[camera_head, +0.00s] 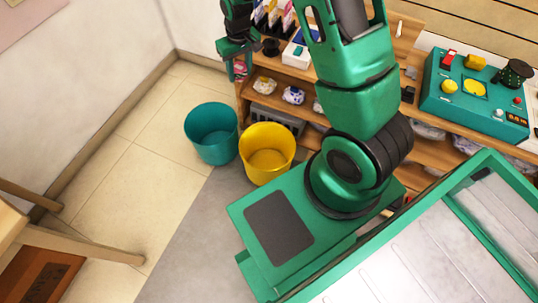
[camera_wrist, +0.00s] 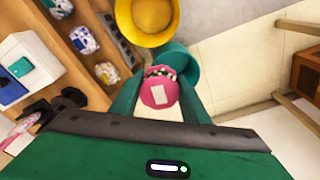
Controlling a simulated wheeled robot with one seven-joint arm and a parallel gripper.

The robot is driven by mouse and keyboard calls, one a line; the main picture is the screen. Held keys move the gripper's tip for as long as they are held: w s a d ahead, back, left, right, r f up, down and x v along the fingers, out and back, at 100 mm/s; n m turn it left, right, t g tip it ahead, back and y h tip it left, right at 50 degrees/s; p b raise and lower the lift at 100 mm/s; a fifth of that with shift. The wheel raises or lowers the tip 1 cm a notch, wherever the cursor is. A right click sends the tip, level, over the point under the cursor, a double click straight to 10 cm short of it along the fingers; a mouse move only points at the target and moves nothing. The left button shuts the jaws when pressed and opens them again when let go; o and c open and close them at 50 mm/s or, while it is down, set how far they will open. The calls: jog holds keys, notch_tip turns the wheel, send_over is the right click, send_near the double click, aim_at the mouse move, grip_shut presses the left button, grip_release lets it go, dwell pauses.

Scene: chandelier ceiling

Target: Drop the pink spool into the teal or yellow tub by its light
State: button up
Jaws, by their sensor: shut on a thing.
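The pink spool (camera_wrist: 158,93) is held between the two green fingers of my gripper (camera_head: 238,72) in the wrist view, with a pale label facing the camera. In the head view only a small pink patch shows by the fingers. The teal tub (camera_head: 211,136) stands on the floor left of and touching or nearly touching the yellow tub (camera_head: 267,148). Both look empty. In the wrist view the yellow tub (camera_wrist: 152,38) is at the top, and the teal tub (camera_wrist: 182,66) is partly behind the spool.
A wooden shelf (camera_head: 300,75) with wrapped packages stands behind the tubs. A teal console (camera_head: 440,98) with yellow and red parts sits on the right; I cannot tell which parts are lit. A wooden table or chair (camera_head: 95,250) is at lower left. Floor left of the tubs is clear.

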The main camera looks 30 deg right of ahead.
jog(key=shift+d, duration=0.1)
jog(key=shift+d+f, duration=0.1)
jog(key=shift+d, duration=0.25)
jog(key=s+d+f, duration=0.2)
jog(key=f, duration=1.3)
jog(key=s+d+f, duration=0.2)
jog(key=d+f, duration=0.1)
jog(key=f, duration=1.2)
jog(key=s+d+f, duration=0.2)
jog(key=d+f, duration=0.1)
jog(key=f, duration=1.2)
jog(key=shift+s+d+n, duration=0.15)
jog(key=shift+n, duration=0.15)
jog(key=o, duration=1.3)
jog(key=shift+c, duration=0.2)
